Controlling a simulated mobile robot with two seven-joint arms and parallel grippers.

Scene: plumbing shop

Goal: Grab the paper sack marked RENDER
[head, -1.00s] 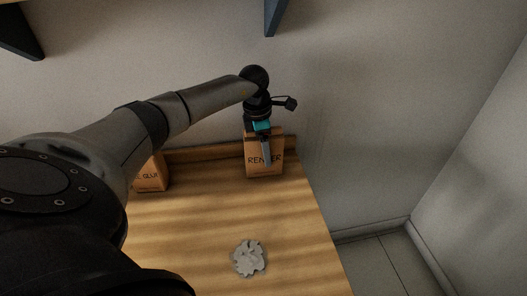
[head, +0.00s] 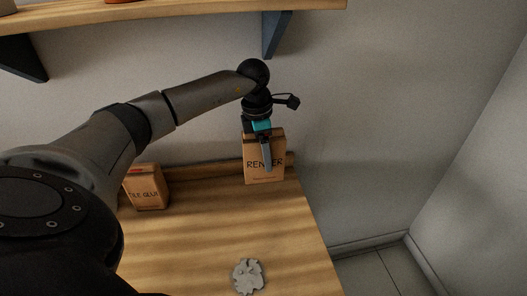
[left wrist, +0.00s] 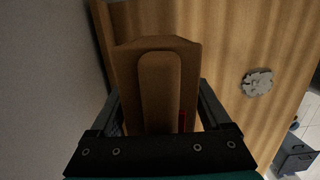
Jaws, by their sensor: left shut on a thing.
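The brown paper sack marked RENDER (head: 256,174) stands upright at the back of the wooden bench, near its right end. My left gripper (head: 267,160) comes down on it from above, with one finger across the front of the label. In the left wrist view the top of the sack (left wrist: 160,75) fills the space between the two fingers of the left gripper (left wrist: 160,115). The left gripper is shut on the sack. I cannot tell whether the sack's bottom touches the bench. My right gripper is in neither view.
A second brown sack, marked TILE GLUE (head: 147,190), stands left on the bench (head: 215,235). A grey crumpled or gear-like piece (head: 249,276) lies near the front. A shelf (head: 190,18) with a dark bracket (head: 277,35) hangs above. The bench's right edge drops to the floor.

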